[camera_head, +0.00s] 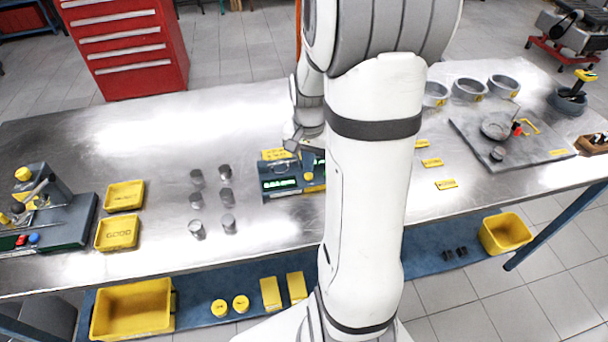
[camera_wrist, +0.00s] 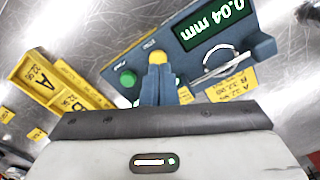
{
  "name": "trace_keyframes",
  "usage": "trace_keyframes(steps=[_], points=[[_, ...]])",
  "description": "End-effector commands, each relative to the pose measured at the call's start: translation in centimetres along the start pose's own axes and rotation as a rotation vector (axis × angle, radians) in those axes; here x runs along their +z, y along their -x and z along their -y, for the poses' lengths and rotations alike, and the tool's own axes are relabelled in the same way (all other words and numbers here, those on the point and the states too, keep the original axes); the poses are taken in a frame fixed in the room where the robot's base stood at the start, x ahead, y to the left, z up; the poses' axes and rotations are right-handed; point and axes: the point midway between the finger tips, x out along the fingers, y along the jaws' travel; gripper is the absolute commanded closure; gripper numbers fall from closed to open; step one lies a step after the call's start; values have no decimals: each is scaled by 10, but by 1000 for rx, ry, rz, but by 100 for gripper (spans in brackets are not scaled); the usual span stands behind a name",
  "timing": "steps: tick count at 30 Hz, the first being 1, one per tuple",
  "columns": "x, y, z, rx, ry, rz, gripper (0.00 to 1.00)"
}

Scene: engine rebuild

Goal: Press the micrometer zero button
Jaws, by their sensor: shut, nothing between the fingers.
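The micrometer gauge is a blue-grey box on the bench, with its lit display (camera_head: 279,184) facing front in the head view. In the wrist view the display (camera_wrist: 214,22) reads 0.04 mm. A green button (camera_wrist: 127,77) and a yellow button (camera_wrist: 158,56) sit on its panel; the small lettering beside them is hard to read. A curved metal frame (camera_wrist: 228,62) shows to the right. My gripper (camera_wrist: 157,72) is shut and empty, its tips right by the yellow button. I cannot tell whether they touch it. My arm hides part of the gauge in the head view.
Yellow labelled blocks (camera_wrist: 62,86) lie left of the gauge in the wrist view. Several metal cylinders (camera_head: 228,222) stand left of it in the head view, with yellow trays (camera_head: 117,232) further left. Grey rings (camera_head: 470,89) and a plate (camera_head: 540,150) are on the right.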

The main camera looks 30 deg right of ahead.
Motion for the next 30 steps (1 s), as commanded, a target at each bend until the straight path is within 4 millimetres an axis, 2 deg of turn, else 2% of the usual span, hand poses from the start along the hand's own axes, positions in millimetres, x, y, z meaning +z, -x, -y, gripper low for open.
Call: trace_keyframes(steps=[11, 30], points=[[0, -2, 0, 0, 0, 0, 100], [0, -30, 0, 1, -1, 1, 100]])
